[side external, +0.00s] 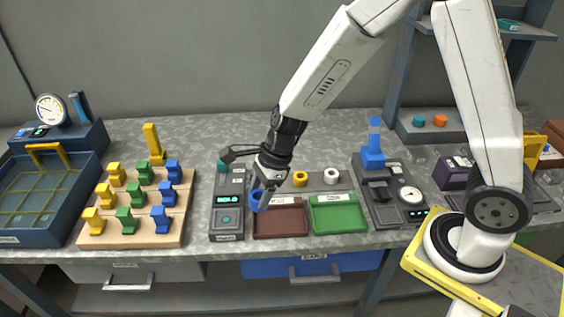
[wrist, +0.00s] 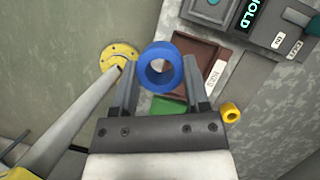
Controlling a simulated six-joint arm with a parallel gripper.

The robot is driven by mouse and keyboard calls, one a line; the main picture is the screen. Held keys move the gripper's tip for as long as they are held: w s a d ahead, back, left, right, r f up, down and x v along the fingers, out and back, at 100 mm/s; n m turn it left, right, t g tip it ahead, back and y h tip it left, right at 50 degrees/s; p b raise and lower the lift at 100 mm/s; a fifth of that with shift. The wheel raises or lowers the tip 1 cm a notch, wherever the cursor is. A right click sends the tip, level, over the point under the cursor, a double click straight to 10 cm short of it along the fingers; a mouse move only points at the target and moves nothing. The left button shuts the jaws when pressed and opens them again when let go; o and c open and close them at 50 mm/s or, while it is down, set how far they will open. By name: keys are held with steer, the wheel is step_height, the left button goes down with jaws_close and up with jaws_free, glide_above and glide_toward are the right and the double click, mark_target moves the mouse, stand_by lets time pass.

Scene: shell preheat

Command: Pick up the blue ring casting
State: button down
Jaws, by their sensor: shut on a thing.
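The blue ring casting (side external: 256,199) is in my gripper (side external: 268,184) in the side external view, above the left edge of the brown tray. In the wrist view the blue ring (wrist: 161,66) sits between the two fingertips of my gripper (wrist: 160,84), with its hole facing the camera. My gripper is shut on the ring. The ring looks raised above the bench, but the exact height is hard to tell.
Below are a brown tray (side external: 257,232) and a green tray (side external: 340,227). A dark device (side external: 227,222) with a lit display stands left of the brown tray. A yellow ring (side external: 300,179) and a white ring (side external: 331,176) stand behind the trays. A wooden board (side external: 118,238) holds several coloured blocks.

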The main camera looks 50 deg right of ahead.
steer(key=shift+s+d+r, duration=0.15)
steer(key=shift+s+r, duration=0.2)
steer(key=shift+s, duration=0.45)
steer(key=shift+s+d+r, duration=0.15)
steer(key=shift+s+r, duration=0.15)
steer(key=shift+s, duration=0.45)
steer(key=shift+d, duration=0.1)
steer(key=w+d+f, duration=0.4)
steer(key=d+f, duration=0.3)
steer(key=shift+f, duration=0.3)
steer(key=shift+f, duration=0.1)
glide_above(275, 224)
steer(key=d, duration=0.2)
steer(key=shift+s+a+f, duration=0.1)
steer(key=shift+s+f, duration=0.05)
steer(key=shift+f, duration=0.9)
steer(key=shift+s+a+f, duration=0.1)
steer(key=shift+s+f, duration=0.05)
steer(key=shift+f, duration=0.9)
steer(key=shift+f, duration=1.8)
steer(key=shift+f, duration=0.1)
